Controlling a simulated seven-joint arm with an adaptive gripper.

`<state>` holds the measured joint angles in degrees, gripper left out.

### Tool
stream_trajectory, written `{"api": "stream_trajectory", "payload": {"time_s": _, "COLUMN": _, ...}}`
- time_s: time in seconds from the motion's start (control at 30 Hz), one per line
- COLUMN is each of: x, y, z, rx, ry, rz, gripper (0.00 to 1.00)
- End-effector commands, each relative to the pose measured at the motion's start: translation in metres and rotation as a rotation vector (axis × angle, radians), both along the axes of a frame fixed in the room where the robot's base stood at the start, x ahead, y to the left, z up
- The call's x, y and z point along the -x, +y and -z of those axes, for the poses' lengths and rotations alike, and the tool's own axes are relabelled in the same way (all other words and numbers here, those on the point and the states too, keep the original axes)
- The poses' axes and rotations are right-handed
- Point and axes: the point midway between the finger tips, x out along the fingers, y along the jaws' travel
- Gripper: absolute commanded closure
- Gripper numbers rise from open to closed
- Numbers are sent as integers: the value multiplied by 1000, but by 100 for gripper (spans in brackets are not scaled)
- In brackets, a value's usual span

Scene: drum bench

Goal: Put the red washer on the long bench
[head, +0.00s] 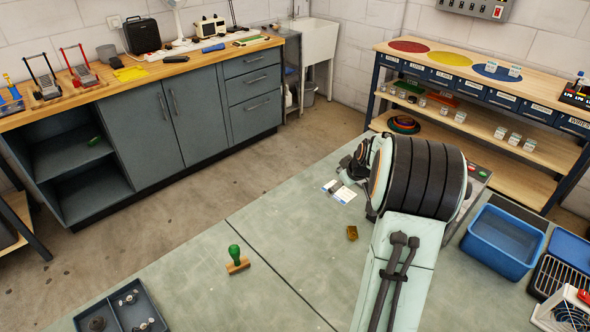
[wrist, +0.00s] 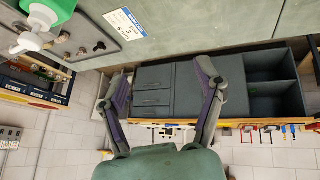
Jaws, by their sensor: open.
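I cannot clearly make out a red washer in either view. My gripper is open and empty in the wrist view (wrist: 163,88), its two fingers wide apart; in the head view my arm mostly hides it. A wooden-topped bench with grey cabinets (head: 150,85) runs along the left wall. Its cabinets also show upside down between and beyond my fingers in the wrist view (wrist: 190,92). Another wooden-topped bench with blue drawers (head: 470,68) stands at the right wall. I cannot tell which one is the long bench.
A green-grey table (head: 190,290) fills the foreground. It bears a green-handled stamp (head: 236,258), a dark divided tray (head: 98,305), a small brass piece (head: 352,232), a labelled card (head: 343,194) and a blue bin (head: 503,240). Bare floor (head: 240,165) separates it from the left bench.

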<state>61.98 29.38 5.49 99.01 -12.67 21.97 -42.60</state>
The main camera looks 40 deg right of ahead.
Motion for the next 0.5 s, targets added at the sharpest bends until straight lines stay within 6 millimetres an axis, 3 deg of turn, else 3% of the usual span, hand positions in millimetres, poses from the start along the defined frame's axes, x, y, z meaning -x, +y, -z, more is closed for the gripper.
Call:
{"api": "stream_trajectory", "payload": {"time_s": 0.03, "x": 44, "y": -37, "z": 34, "rx": -54, "ry": 14, "rz": 118, "gripper": 31}}
{"api": "stream_trajectory", "payload": {"time_s": 0.1, "x": 98, "y": -65, "z": 72, "rx": -122, "ry": 27, "rz": 245, "gripper": 31}}
{"api": "stream_trajectory", "payload": {"time_s": 0.23, "x": 176, "y": -79, "z": 121, "rx": -226, "ry": 40, "rz": 411, "gripper": 31}}
{"api": "stream_trajectory", "payload": {"time_s": 0.3, "x": 200, "y": -81, "z": 131, "rx": -249, "ry": 40, "rz": 464, "gripper": 31}}
{"api": "stream_trajectory", "payload": {"time_s": 0.37, "x": 211, "y": -83, "z": 133, "rx": -252, "ry": 37, "rz": 488, "gripper": 31}}
{"api": "stream_trajectory", "payload": {"time_s": 0.5, "x": 212, "y": -88, "z": 146, "rx": -252, "ry": 37, "rz": 500, "gripper": 31}}
